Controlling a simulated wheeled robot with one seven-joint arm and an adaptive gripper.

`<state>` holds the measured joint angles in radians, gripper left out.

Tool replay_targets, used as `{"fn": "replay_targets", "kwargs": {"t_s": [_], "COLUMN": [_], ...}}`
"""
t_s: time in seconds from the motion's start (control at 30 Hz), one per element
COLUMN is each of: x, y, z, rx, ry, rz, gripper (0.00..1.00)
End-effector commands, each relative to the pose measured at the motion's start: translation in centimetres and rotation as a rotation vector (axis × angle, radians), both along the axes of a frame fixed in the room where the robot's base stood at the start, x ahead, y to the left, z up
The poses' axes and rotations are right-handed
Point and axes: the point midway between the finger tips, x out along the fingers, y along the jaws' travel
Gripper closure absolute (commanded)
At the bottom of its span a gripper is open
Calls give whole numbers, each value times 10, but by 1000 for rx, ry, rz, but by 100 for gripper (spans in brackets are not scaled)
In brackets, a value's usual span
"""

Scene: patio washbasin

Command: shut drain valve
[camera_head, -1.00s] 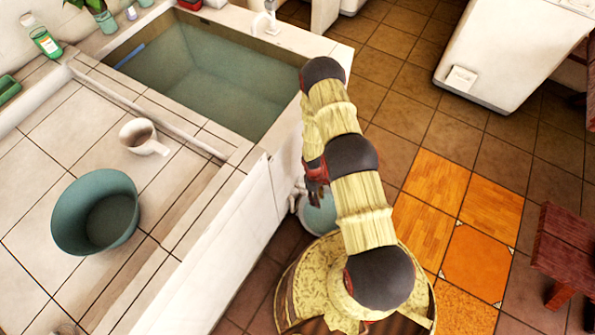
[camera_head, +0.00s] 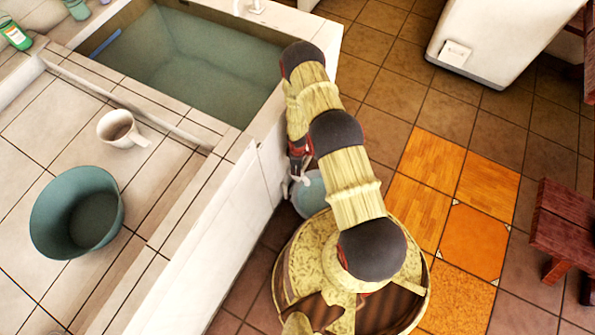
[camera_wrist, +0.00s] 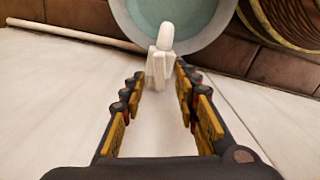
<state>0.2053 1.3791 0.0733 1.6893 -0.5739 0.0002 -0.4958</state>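The drain valve, a small white fitting with a blocky lever (camera_wrist: 162,52), shows in the wrist view near the tips of my gripper (camera_wrist: 160,72). My fingers are apart, one on each side of the white lever's lower end; I cannot tell whether they touch it. In the head view my gripper (camera_head: 298,166) is low beside the basin's outer wall, mostly hidden by my arm, with a bit of the white valve (camera_head: 302,181) at it. The stone washbasin (camera_head: 262,118) holds greenish water (camera_head: 205,70).
A pale blue-green bucket (camera_head: 312,196) stands on the floor under the valve and also shows in the wrist view (camera_wrist: 215,25). A teal bowl (camera_head: 50,215) and a white mug (camera_head: 140,140) stand on the counter. A wooden stool (camera_head: 565,225) is at the right.

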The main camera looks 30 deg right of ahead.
Motion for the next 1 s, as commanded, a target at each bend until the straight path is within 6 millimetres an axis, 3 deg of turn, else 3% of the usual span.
{"fn": "replay_targets", "kwargs": {"t_s": [0.2, 0.53, 1.0], "x": [0, 1, 0], "y": [0, 0, 0], "z": [-22, -23, -23], "rx": [-1, -1, -1], "ry": [-1, -1, -1], "rz": [0, 0, 0], "gripper": [69, 69, 96]}}
